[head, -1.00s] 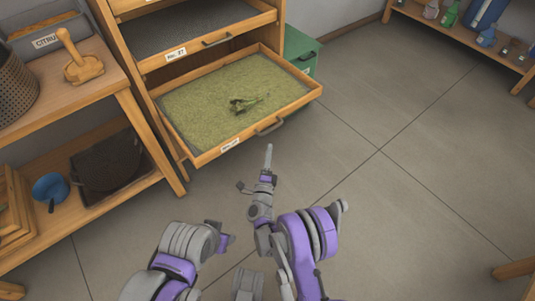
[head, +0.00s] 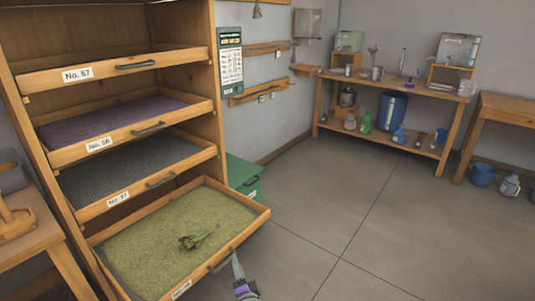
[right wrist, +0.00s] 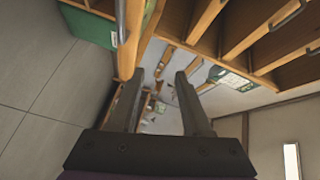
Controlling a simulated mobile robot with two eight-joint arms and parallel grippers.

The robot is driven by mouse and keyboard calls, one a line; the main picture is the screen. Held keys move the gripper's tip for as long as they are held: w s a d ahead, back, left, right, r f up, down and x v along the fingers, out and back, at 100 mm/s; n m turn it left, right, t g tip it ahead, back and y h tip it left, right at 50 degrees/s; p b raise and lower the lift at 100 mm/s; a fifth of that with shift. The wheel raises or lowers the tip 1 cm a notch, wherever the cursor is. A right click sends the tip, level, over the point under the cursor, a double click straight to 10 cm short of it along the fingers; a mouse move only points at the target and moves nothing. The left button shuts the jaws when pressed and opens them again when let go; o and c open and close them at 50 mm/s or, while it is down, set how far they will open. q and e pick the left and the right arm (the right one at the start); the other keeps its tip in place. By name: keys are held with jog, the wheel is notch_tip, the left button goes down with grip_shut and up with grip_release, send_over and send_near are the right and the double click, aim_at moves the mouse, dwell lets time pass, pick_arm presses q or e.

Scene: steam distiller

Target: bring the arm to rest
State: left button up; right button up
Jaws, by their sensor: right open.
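My right gripper (head: 239,272) shows at the bottom edge of the head view, just in front of the lowest open drawer's handle (head: 222,262). I cannot tell from the head view whether it touches the drawer. In the right wrist view the two dark fingers of my right gripper (right wrist: 158,92) stand apart, with nothing between them. Most of my right arm is outside the head view. My left gripper is not in view.
The lowest drawer (head: 125,240) is pulled out and holds a green bed with a plant sprig (head: 195,241) on it. A green box (head: 243,178) stands behind it. A workbench (head: 390,83) stands at the back. The floor (head: 380,240) to the right is clear.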

jog(key=s+d+r+n+g+h, duration=0.1)
jog(key=s+d+r+n+g, duration=0.25)
jog(key=s+d, duration=0.3)
jog(key=s+d+r+n+g, duration=0.3)
jog(key=s+d+n, duration=0.1)
jog(key=s+d, duration=0.25)
jog(key=s+d+f+n+g+h, duration=0.25)
jog(key=s+d, duration=0.45)
jog(key=s, duration=0.6)
jog(key=s+d+f+n+g+h, duration=0.1)
jog(key=s+d+f+g+h, duration=0.15)
jog(key=s+d, duration=0.7)
pick_arm(q)
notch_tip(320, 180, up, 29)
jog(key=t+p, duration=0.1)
jog(key=p, duration=2.5)
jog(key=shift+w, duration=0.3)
pick_arm(e)
notch_tip(320, 180, up, 30)
jog(key=s+a+y, duration=0.1)
jog(key=s+a, duration=0.1)
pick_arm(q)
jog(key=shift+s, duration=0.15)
pick_arm(e)
jog(key=shift+s+a+t, duration=0.1)
jog(key=shift+s+t, duration=0.05)
jog(key=shift+t, duration=0.1)
